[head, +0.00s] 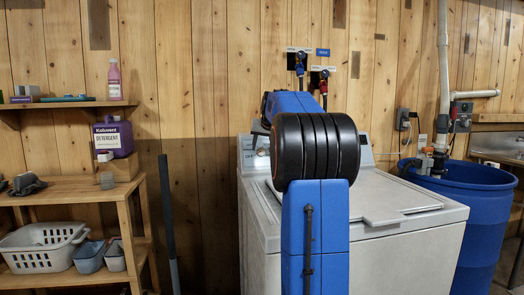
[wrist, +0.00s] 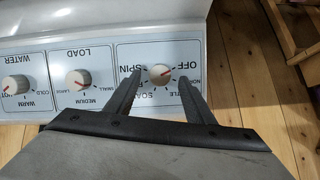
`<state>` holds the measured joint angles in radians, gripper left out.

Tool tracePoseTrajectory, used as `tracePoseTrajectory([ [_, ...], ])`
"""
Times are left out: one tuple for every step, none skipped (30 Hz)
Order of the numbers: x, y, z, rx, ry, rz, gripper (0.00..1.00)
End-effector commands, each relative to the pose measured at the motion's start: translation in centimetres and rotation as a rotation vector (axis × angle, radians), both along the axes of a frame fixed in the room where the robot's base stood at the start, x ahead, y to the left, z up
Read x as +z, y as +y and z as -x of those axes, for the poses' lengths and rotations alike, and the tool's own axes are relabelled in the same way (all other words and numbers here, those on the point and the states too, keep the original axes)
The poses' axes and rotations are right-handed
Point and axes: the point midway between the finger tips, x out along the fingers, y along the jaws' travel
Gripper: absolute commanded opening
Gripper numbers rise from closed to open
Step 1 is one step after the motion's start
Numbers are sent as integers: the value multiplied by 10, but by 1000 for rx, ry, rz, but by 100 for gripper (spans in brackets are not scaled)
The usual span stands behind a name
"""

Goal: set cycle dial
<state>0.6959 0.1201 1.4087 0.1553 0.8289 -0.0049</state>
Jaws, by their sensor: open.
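The cycle dial (wrist: 161,75) is a round pale knob with a red pointer line, on the right-hand panel section in the wrist view. Its line points toward OFF; SPIN and part of SOAK also show, and the labels appear upside down. My gripper (wrist: 162,79) is open, with its two dark fingers on either side of the knob in the picture. I cannot tell whether they touch it. In the head view, the white washer (head: 262,215) stands ahead. My own arm covers much of its control panel and hides the dial and gripper.
The load dial (wrist: 79,79) and water dial (wrist: 16,88) sit left of it in the wrist view. In the head view, a blue barrel (head: 470,215) stands right of the washer. A wooden shelf (head: 75,190) with a detergent jug (head: 113,138) and basket (head: 42,248) is left.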

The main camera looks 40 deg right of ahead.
Motion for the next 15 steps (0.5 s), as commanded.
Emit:
tracePoseTrajectory([
  [-5,-3,-4,0,2,-1,49],
  [-7,-4,-6,0,1,-1,49],
  [-10,-5,-9,0,0,0,49],
  [-11,-6,-10,0,0,0,49],
  [-12,-7,-11,0,0,0,49],
  [-14,-7,-13,0,0,0,49],
  [-15,-8,-14,0,0,0,49],
  [-16,-8,-14,0,0,0,49],
  [-17,-8,-15,0,0,0,49],
  [-17,-9,-15,0,0,0,49],
  [-17,-9,-15,0,0,0,49],
  [-17,-9,-15,0,0,0,49],
  [-17,-9,-15,0,0,0,49],
  [-17,-9,-15,0,0,0,49],
  [-17,-9,-15,0,0,0,49],
])
